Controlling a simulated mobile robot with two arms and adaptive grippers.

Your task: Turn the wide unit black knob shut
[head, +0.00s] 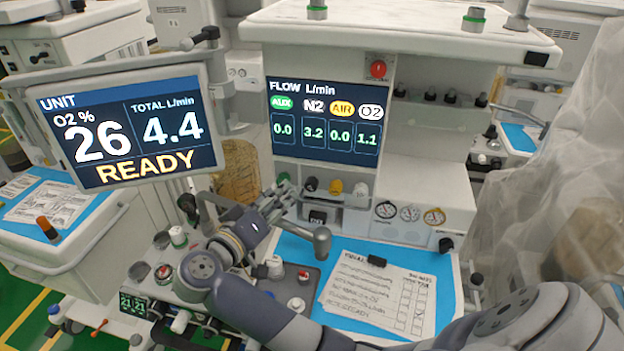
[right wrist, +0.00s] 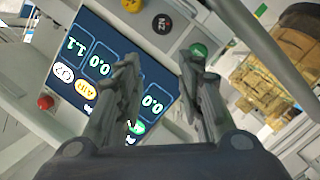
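The black knob (head: 311,184) sits in a row of knobs under the flow screen (head: 325,118). In the right wrist view the black knob (right wrist: 163,22), marked N2, lies beyond the fingertips, between the green and yellow knobs. The screen reads N2 3.2, O2 1.1, and 0.0 for AUX and AIR. My right gripper (head: 283,195) is just left of and below the black knob, apart from it. Its fingers (right wrist: 160,65) are spread and empty in the right wrist view. The green knob (right wrist: 199,50) shows near one fingertip. My left gripper is not in view.
The yellow knob (head: 336,187) and a white knob (head: 360,189) are right of the black one. A grey rail (head: 350,205) runs by the knobs. The READY monitor (head: 125,133) stands at left. A paper form (head: 375,300) lies on the blue worktop.

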